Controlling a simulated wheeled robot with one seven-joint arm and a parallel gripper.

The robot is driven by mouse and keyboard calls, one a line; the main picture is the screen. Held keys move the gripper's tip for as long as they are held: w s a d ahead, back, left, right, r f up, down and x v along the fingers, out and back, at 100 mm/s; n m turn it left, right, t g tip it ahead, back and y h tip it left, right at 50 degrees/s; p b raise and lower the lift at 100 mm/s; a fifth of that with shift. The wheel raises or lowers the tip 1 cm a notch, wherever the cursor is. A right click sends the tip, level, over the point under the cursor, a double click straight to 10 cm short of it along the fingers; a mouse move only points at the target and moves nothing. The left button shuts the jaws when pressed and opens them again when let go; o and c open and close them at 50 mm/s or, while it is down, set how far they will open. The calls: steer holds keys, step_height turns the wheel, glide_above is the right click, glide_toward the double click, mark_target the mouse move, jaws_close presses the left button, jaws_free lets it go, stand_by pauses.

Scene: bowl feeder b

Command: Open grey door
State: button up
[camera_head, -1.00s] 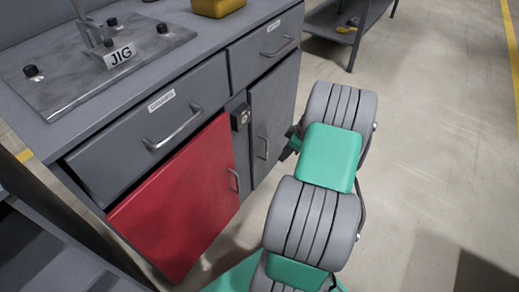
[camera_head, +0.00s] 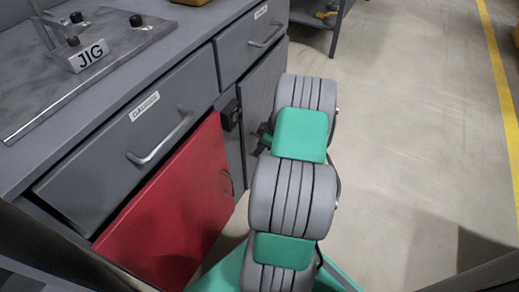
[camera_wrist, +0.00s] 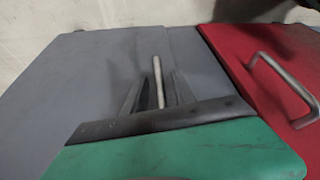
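The grey door (camera_head: 262,85) is on the cabinet's right side, right of the red door (camera_head: 175,215). It looks closed or nearly so. In the wrist view the grey door (camera_wrist: 90,75) fills the left and its handle (camera_wrist: 157,75) stands out as a thin upright bar. My gripper (camera_wrist: 157,90) has its two dark fingers apart, one on each side of the handle, with gaps showing. In the head view my gripper (camera_head: 264,138) is at the door's front and the handle is hidden behind it.
Grey drawers with bar handles (camera_head: 160,140) sit above the doors. The red door's handle (camera_wrist: 285,85) juts out to the right of my gripper. A jig plate (camera_head: 80,60) lies on the worktop. A shelf table (camera_head: 320,25) stands behind. The floor at right is clear.

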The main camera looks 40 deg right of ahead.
jaws_close()
stand_by(0.3)
stand_by(1.1)
